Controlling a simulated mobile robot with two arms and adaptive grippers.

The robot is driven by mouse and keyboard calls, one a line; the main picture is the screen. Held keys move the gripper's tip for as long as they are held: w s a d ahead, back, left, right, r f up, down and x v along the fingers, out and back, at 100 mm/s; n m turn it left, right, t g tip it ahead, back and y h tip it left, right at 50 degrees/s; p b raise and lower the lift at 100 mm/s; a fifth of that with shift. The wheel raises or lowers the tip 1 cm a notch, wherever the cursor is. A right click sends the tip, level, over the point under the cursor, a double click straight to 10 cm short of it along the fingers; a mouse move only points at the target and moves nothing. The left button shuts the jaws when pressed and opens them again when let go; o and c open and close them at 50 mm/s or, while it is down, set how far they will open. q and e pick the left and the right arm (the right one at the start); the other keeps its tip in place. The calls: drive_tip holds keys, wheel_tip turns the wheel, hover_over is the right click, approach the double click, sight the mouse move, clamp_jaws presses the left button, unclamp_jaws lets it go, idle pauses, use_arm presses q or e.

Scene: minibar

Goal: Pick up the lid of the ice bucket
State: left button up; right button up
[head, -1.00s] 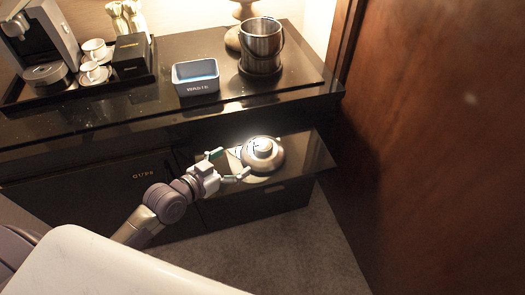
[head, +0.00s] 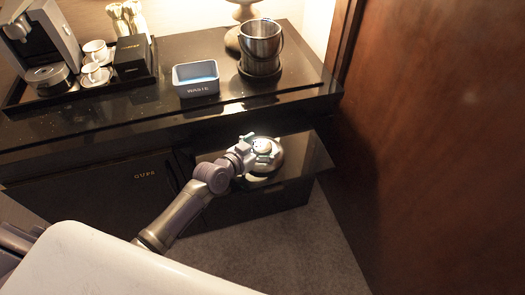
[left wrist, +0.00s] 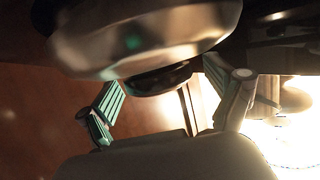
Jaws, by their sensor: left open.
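The lid (head: 277,162) is a round silver dome with a knob on top, lying on the dark pulled-out shelf (head: 312,150) below the counter. The metal ice bucket (head: 260,48) stands uncovered on the counter behind it, with its handle up. My left gripper (head: 261,148) is open at the top of the lid, its teal-padded fingers on either side of the knob. In the left wrist view the lid (left wrist: 145,35) fills the top, and its dark knob (left wrist: 155,78) shows between the two spread fingers. Whether the fingers touch the knob is unclear. My right gripper is not in view.
A grey-blue waste box (head: 196,80) stands on the counter left of the bucket. A black tray (head: 20,104) at the far left holds a coffee machine (head: 42,42), cups and a black box. A brown wooden panel (head: 430,130) rises close on the right.

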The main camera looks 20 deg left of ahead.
use_arm(q)
drive_tip(key=shift+r, duration=0.1)
drive_tip(key=c, duration=1.5)
